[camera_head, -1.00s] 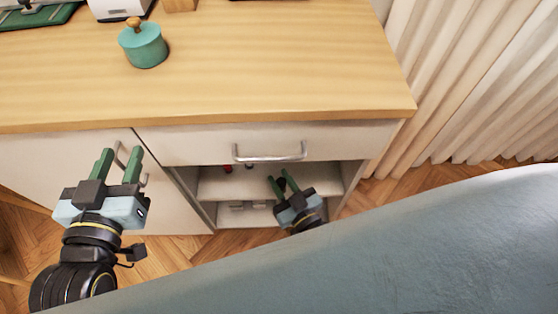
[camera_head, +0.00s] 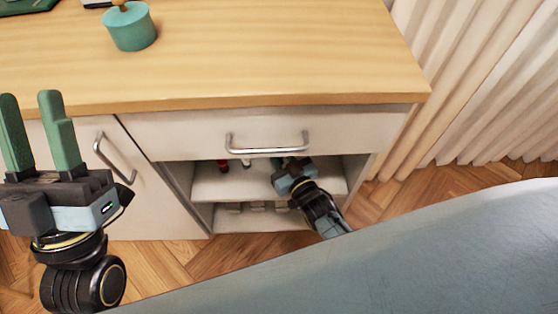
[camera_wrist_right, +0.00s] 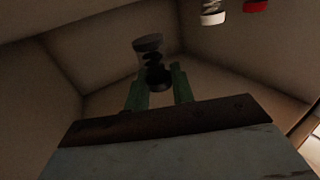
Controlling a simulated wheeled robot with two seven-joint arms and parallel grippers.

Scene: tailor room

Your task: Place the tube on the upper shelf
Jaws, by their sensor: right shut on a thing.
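The tube (camera_wrist_right: 150,58), dark with a clear grey end, is held between the green fingers of my right gripper (camera_wrist_right: 159,92) in the dim right wrist view. My right gripper also shows in the head view (camera_head: 278,164), reaching into the open cabinet above the upper shelf (camera_head: 222,186), under the drawer. In the head view the tube is hard to make out there. I cannot tell whether it touches the shelf. My left gripper (camera_head: 42,135) is open and empty, in front of the cabinet door at the left.
A red item (camera_head: 223,166) and a whitish item (camera_head: 246,163) stand at the left on the upper shelf. Grey items (camera_head: 262,207) lie on the lower shelf. The drawer handle (camera_head: 267,143) sticks out above the opening. A teal pot (camera_head: 130,28) stands on the wooden top.

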